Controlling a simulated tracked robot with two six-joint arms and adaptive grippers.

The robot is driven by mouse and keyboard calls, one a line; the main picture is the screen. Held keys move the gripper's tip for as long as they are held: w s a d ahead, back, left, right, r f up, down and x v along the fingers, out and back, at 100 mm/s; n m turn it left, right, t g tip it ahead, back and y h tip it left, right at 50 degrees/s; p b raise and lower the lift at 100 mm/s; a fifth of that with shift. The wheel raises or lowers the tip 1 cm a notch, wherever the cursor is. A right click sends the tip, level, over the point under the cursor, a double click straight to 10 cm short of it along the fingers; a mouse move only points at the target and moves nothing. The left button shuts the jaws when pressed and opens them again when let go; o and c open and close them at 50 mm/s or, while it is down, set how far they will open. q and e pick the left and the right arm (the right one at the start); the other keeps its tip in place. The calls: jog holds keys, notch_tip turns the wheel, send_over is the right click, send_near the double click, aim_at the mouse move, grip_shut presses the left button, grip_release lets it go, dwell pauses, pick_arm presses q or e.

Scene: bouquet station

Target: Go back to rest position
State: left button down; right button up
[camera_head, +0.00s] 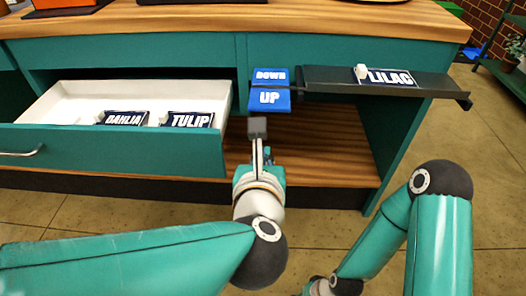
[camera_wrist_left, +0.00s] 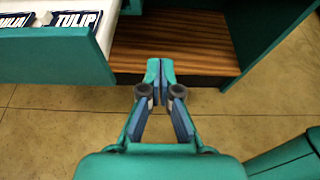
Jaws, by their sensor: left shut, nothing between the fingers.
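My left gripper (camera_head: 258,140) is in front of the cabinet's open middle bay, below the blue DOWN/UP sign (camera_head: 269,98). In the left wrist view its two fingers (camera_wrist_left: 160,75) meet at the tips, shut and empty, over the floor and the wooden bottom shelf. My left arm comes in from the lower left. My right arm (camera_head: 437,235) is bent at the lower right. Its gripper does not show.
An open white drawer (camera_head: 75,95) on the left holds DAHLIA (camera_head: 124,118) and TULIP (camera_head: 190,119) labels. A dark rail (camera_head: 325,85) carrying a LILAC label (camera_head: 390,77) juts out at right. The wooden worktop (camera_head: 200,20) is above. Floor is clear at right.

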dwell(0.3)
pick_arm(q)
jog(key=w+a+f+m+g, duration=0.1)
jog(key=a+f+m+g, duration=0.15)
jog(key=f+m, duration=0.5)
jog(key=w+a+f+m+g, duration=0.15)
jog(key=a+f+m, duration=0.3)
jog(key=f, duration=0.65)
jog(key=w+a+f+m+g, duration=0.1)
jog(key=w+a+f+m, duration=0.15)
jog(key=f+m, duration=0.5)
jog(key=s+a+f+m+g+h, duration=0.1)
jog(key=s+a+f+m+g, duration=0.25)
jog(key=s+f+m, duration=0.45)
jog(key=s+a+f+m+g+h, duration=0.15)
jog(key=s+f+m+g, duration=0.25)
jog(key=s+f, duration=0.65)
notch_tip(320, 180, up, 31)
jog(key=m+p, duration=0.1)
jog(key=p, duration=3)
jog(key=shift+s+a+p, duration=0.25)
jog(key=shift+s+p, duration=0.05)
jog(key=shift+p, duration=0.05)
